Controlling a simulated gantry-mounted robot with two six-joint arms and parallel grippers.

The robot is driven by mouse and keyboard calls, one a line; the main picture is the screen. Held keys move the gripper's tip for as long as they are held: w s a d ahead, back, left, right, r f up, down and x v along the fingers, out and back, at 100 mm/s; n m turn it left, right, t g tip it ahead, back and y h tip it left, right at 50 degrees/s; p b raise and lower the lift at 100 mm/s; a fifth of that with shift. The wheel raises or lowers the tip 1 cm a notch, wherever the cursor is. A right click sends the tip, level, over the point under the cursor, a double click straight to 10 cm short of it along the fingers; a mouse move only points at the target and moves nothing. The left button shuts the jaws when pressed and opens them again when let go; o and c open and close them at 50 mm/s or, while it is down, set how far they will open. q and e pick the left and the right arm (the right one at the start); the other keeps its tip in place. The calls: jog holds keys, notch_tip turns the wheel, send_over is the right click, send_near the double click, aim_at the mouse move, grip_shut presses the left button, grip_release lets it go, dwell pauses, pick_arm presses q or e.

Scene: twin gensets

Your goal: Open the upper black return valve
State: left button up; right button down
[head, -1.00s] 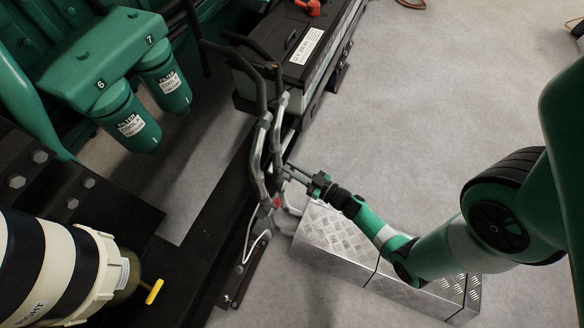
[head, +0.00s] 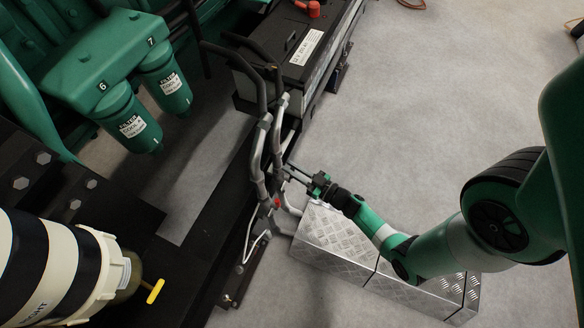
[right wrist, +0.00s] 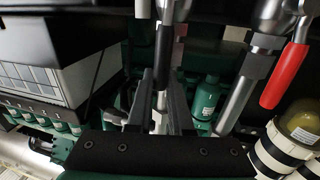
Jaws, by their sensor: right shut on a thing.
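My right gripper (head: 287,171) reaches in from the right to the two grey metal pipes (head: 258,160) beside the black frame. In the right wrist view its two dark fingers (right wrist: 162,90) are shut on a narrow lever with a black sleeve (right wrist: 163,47), which I take for the black return valve's handle. The lever runs up from between the fingers, roughly upright in that view. The valve body behind it is mostly hidden. A red valve handle (right wrist: 285,76) hangs tilted to the right of the fingers, apart from them; it shows small in the head view (head: 277,202). My left gripper is not in view.
A silver tread-plate step (head: 330,240) lies under my right arm. A black battery (head: 290,40) stands behind the pipes. Green filters (head: 132,120) and a striped cylinder with a yellow handle (head: 155,291) are at the left.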

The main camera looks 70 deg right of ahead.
jog(key=shift+d+r, duration=0.1)
jog(key=shift+d, duration=0.05)
jog(key=c, duration=0.8)
grip_release()
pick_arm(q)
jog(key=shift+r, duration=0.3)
pick_arm(e)
jog(key=shift+s, duration=0.25)
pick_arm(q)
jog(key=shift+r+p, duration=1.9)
pick_arm(e)
jog(key=shift+v, duration=5.65)
